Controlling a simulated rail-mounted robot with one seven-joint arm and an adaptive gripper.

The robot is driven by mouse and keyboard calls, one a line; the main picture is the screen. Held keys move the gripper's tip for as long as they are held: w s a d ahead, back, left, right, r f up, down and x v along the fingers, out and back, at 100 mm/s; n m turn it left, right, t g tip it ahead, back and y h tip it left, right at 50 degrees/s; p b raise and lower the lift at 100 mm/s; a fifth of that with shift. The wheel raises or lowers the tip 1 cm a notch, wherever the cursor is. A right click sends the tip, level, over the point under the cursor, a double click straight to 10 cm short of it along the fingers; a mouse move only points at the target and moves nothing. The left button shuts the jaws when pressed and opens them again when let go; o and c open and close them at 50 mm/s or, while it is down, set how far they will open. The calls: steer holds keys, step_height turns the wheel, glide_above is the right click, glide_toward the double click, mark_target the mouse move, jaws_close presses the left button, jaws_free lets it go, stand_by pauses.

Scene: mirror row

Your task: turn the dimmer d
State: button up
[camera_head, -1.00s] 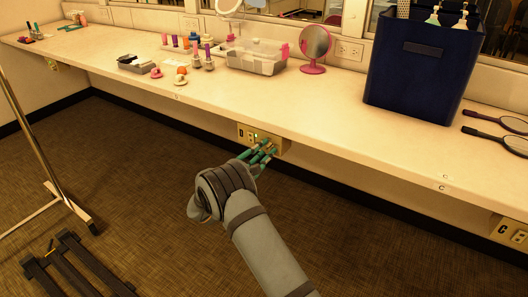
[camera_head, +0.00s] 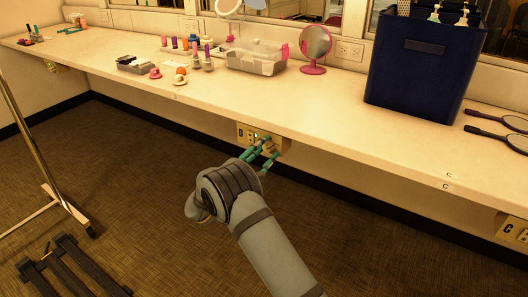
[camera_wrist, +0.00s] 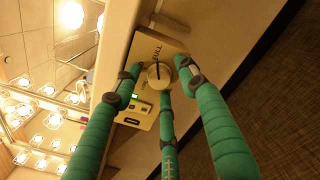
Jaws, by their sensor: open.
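Dimmer D is a cream control box (camera_head: 244,130) under the front edge of the counter, marked with a "D". In the wrist view the same box (camera_wrist: 141,50) carries a round pale knob (camera_wrist: 159,75) with a dark pointer line, the word "FULL" above it and a small green light beside it. My gripper (camera_head: 266,153) has green, jointed fingers and is open in front of the box. In the wrist view its three fingertips (camera_wrist: 162,78) are spread around the knob. I cannot tell whether any fingertip touches it. In the head view the fingers partly hide the knob.
The counter (camera_head: 330,112) juts out above the box. On it stand a blue bin (camera_head: 415,75), a pink mirror (camera_head: 314,48) and a clear tray (camera_head: 255,62). Another box marked "C" (camera_head: 514,230) is at the right.

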steer(key=shift+a, duration=0.1)
steer(key=v, duration=1.2)
steer(key=x, duration=1.2)
steer(key=shift+r+n+p, duration=0.15)
steer(key=shift+n+p, duration=0.25)
steer(key=shift+p, duration=0.1)
steer(key=shift+n, duration=0.5)
steer(key=shift+f, duration=0.2)
